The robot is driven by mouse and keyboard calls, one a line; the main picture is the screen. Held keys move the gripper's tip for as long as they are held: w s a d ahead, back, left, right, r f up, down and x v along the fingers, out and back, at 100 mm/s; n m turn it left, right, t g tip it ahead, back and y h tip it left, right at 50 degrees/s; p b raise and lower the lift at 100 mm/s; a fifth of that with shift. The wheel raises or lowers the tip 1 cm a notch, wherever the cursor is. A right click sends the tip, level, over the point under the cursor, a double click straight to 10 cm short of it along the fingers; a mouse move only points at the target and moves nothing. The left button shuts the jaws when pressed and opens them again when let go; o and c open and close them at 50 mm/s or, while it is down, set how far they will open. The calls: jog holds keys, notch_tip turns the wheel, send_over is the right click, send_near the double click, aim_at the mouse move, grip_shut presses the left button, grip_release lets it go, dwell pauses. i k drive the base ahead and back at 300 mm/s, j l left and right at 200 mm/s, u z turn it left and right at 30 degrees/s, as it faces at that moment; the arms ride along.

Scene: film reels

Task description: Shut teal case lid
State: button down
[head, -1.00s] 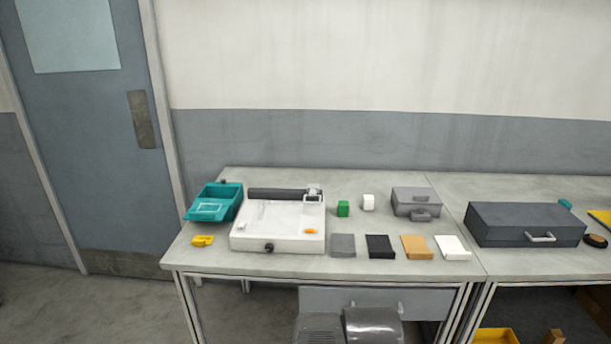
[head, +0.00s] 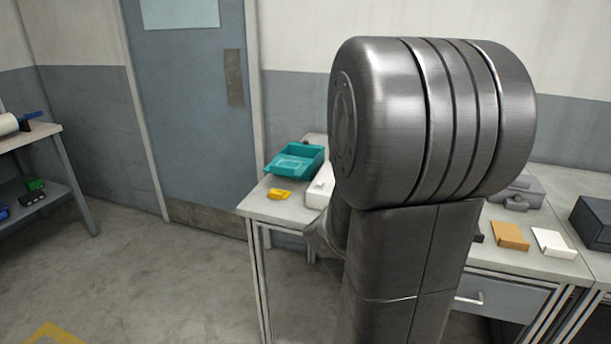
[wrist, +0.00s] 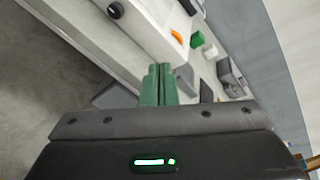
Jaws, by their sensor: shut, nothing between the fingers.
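The teal case (head: 308,153) stands open at the left end of the workbench in the head view. Its teal lid (head: 290,165) lies folded out towards the front left, sloping down, with a pale outlined panel on it. The case is not seen in the wrist view. My gripper (wrist: 158,72) shows in the wrist view with its two green fingers together and nothing between them. It is over the front side of the bench, near the white machine (wrist: 150,30). In the head view my arm hides the gripper.
A yellow piece (head: 280,195) lies in front of the case. The white machine stands close to the case's right. An orange piece (wrist: 177,36), a green block (wrist: 197,40) and a white block (wrist: 210,51) show in the wrist view. A door (head: 190,110) is behind left; the floor there is clear.

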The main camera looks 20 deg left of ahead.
aim_at(291, 165)
jog(key=i+u, duration=0.25)
jog(key=u, duration=0.15)
jog(key=i+u, duration=0.25)
jog(key=u, duration=0.15)
jog(key=i+u, duration=0.25)
jog(key=u, duration=0.15)
